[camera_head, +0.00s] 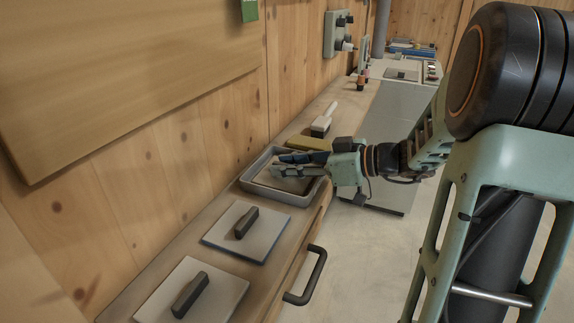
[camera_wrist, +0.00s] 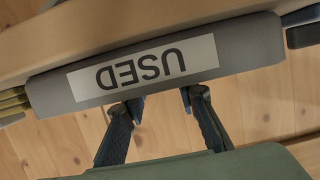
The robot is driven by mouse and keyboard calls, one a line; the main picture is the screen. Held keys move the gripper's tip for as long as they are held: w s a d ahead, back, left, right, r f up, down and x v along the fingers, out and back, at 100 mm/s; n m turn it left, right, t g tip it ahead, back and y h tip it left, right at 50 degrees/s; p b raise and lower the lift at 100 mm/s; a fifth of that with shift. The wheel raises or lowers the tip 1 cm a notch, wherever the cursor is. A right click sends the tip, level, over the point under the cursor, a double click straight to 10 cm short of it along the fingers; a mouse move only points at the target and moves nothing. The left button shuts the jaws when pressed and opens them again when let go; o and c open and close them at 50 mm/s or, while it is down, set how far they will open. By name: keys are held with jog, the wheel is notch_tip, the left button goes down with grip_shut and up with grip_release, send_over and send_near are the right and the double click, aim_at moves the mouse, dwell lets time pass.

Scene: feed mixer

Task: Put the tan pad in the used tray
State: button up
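The grey used tray (camera_head: 297,199) sits on the wooden ledge in the head view. Its wall with the upside-down label USED (camera_wrist: 150,68) spans the wrist view. My gripper (camera_head: 283,166) is over the tray, its fingers reaching across it towards the wall. In the wrist view my gripper (camera_wrist: 162,105) has its two fingers apart, with nothing visible between them. A pale beige surface shows inside the tray under the fingers; I cannot tell whether it is the tan pad or the tray's floor. The tray's inside is hidden in the wrist view.
A yellow-tan block (camera_head: 309,143) lies just beyond the tray; layered yellow edges (camera_wrist: 12,104) show in the wrist view. A brush-like tool (camera_head: 323,122) lies farther back. Two pale plates with dark handles (camera_head: 246,231) (camera_head: 190,294) lie nearer. A dark bar handle (camera_head: 307,277) juts from the front.

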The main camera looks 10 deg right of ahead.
jog(key=shift+r, duration=0.2)
jog(key=v, duration=1.2)
jog(key=shift+p, duration=0.35)
